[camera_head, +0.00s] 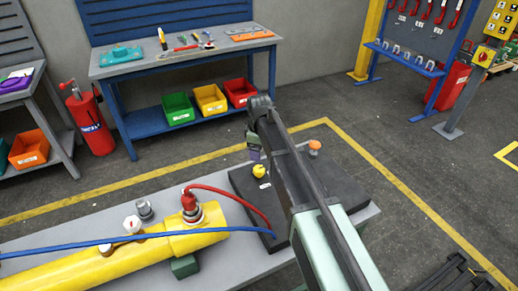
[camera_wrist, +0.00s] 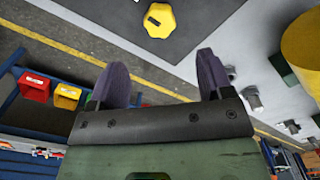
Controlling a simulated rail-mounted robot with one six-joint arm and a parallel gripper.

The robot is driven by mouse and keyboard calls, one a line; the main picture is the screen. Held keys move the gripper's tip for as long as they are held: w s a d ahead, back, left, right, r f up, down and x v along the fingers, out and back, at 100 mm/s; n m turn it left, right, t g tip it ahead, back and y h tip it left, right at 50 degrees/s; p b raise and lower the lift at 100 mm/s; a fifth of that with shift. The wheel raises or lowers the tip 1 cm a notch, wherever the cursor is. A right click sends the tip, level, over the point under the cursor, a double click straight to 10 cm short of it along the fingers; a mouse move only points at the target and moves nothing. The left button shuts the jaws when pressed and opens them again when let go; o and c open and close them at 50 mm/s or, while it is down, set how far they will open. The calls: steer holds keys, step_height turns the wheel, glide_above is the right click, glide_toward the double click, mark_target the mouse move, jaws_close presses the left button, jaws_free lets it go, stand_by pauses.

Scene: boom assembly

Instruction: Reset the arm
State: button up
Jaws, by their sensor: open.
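My gripper (camera_head: 254,152) hangs at the end of my arm above the back part of the dark mat (camera_head: 245,188), near the yellow knob. In the wrist view my gripper (camera_wrist: 160,62) shows two purple fingers spread wide, with nothing between them. The yellow knob (camera_head: 259,171) stands on the mat and also shows in the wrist view (camera_wrist: 159,19), beyond the fingertips and apart from them. My arm hides part of the mat in the head view.
A yellow cylinder (camera_head: 100,264) with a red hose (camera_head: 232,193) and a blue hose (camera_head: 130,239) lies on the grey table (camera_head: 254,262). An orange-topped knob (camera_head: 314,146) stands right of my arm. A workbench (camera_head: 140,66) with bins and a red extinguisher (camera_head: 92,122) are behind.

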steer(key=shift+r, duration=0.45)
steer(key=s+d+m, duration=0.6)
steer(key=s, duration=0.6)
steer(key=s+d+m, duration=0.6)
steer(key=s+m, duration=0.1)
steer(key=s, duration=0.5)
steer(key=shift+m, duration=0.3)
steer(key=shift+d, duration=0.15)
